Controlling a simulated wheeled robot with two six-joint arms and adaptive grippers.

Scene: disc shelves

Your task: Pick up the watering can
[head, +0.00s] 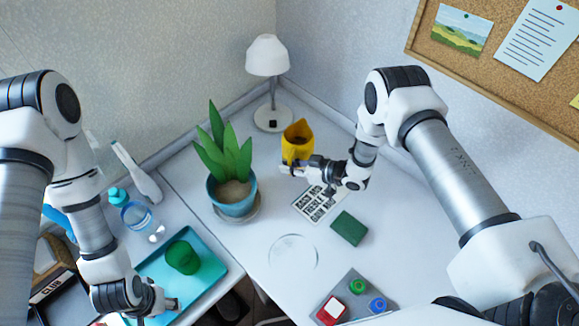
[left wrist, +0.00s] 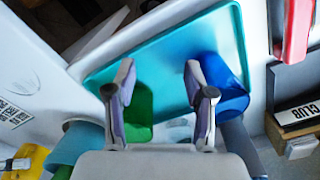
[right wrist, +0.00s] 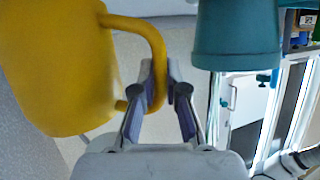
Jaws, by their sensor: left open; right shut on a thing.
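The yellow watering can (head: 298,140) is near the back of the white desk, to the right of the potted plant in the head view. My right gripper (head: 288,169) is at its lower front. In the right wrist view the can (right wrist: 55,70) fills the left side, and its curved handle (right wrist: 148,42) runs down between the fingers of my right gripper (right wrist: 160,90), which are shut on it. I cannot tell whether the can touches the desk. My left gripper (head: 172,304) is open and empty above the teal tray; it also shows in the left wrist view (left wrist: 158,85).
The potted plant (head: 230,160) stands close left of the can, and a white lamp (head: 268,58) behind. A green block (head: 349,228) and a grey tray (head: 348,283) lie nearer.

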